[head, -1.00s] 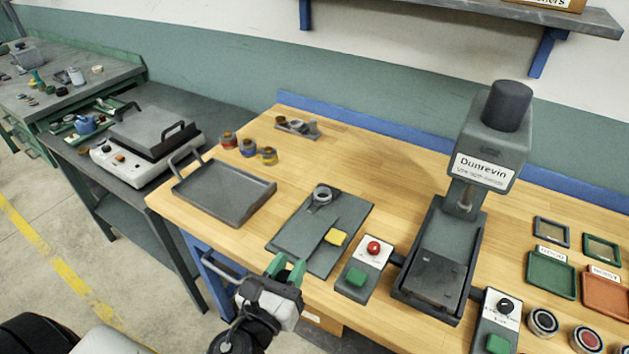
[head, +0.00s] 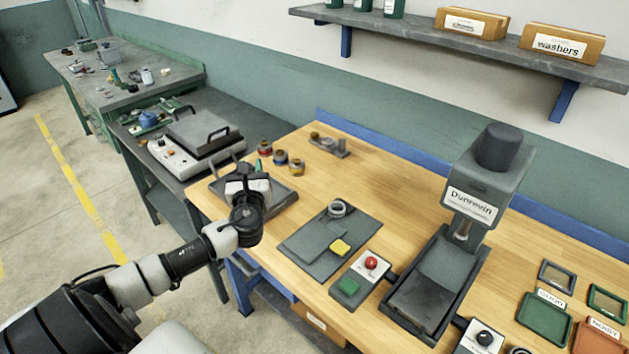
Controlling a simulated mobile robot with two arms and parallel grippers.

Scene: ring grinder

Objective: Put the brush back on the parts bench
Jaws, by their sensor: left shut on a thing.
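My left gripper (head: 249,166) is over the near side of the dark grey tray on the wooden bench (head: 385,165), with its fingers pointing away from me. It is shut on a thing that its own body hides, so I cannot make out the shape. No brush shows clearly elsewhere. A far green-legged bench (head: 180,72) at the upper left carries several small parts; I cannot tell from the picture whether it is the parts bench. My right gripper is out of view.
The tray (head: 283,196) is partly behind my gripper. Several small pots (head: 281,158) stand beyond it. A hinged-plate machine (head: 190,143) sits on the grey bench to the left. A grey mat (head: 310,243), a control box (head: 358,281) and the Dunrevin press (head: 470,215) are to the right.

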